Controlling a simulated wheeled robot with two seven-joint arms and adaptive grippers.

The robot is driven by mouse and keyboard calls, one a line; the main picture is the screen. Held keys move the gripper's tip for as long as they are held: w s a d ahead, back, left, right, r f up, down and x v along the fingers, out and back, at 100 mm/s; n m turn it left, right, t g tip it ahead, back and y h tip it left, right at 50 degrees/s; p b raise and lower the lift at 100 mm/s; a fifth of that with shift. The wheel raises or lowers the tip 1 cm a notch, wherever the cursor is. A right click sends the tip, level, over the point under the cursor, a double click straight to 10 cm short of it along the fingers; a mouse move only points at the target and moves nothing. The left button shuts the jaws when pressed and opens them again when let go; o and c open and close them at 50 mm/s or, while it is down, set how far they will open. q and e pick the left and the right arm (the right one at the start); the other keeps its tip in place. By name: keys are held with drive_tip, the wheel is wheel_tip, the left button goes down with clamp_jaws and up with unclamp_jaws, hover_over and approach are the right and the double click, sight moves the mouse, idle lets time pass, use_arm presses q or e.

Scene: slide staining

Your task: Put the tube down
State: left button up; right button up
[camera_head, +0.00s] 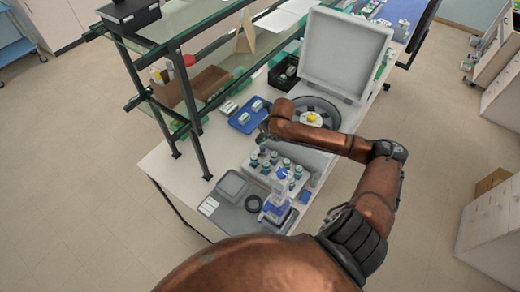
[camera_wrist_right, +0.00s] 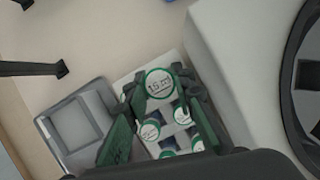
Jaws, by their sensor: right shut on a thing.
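A tube with a round white cap, green-rimmed and marked 1.5 ml (camera_wrist_right: 159,83), stands between the fingertips of my right gripper (camera_wrist_right: 161,88) in the right wrist view. The gripper is shut on it. Below is the white rack (camera_wrist_right: 128,83), with several similar capped tubes (camera_wrist_right: 150,130) in it. In the head view my right gripper (camera_head: 263,134) is at the far edge of the rack (camera_head: 262,177), partly hidden by its own arm. The held tube cannot be made out there. Whether its lower end touches the rack is hidden. My left gripper is not in view.
A grey lidded box (camera_wrist_right: 75,128) lies beside the rack. An open-lidded centrifuge (camera_head: 345,55) stands behind my right arm. A blue tray (camera_head: 244,119) and a shelf frame (camera_head: 190,95) are to the left. A blue-white device (camera_head: 277,208) stands in front of the rack.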

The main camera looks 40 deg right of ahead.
sight(263, 147)
wheel_tip(263, 147, down, 2)
drive_tip(key=shift+s+f, duration=0.15)
drive_tip(key=shift+f, duration=0.1)
drive_tip(key=shift+f+p, duration=0.3)
drive_tip(key=shift+f, duration=1.8)
drive_tip(key=o, duration=0.9)
drive_tip(key=shift+r, duration=0.15)
drive_tip(key=v, duration=1.1)
drive_tip(key=shift+s+r, duration=0.2)
drive_tip(key=shift+r, duration=0.15)
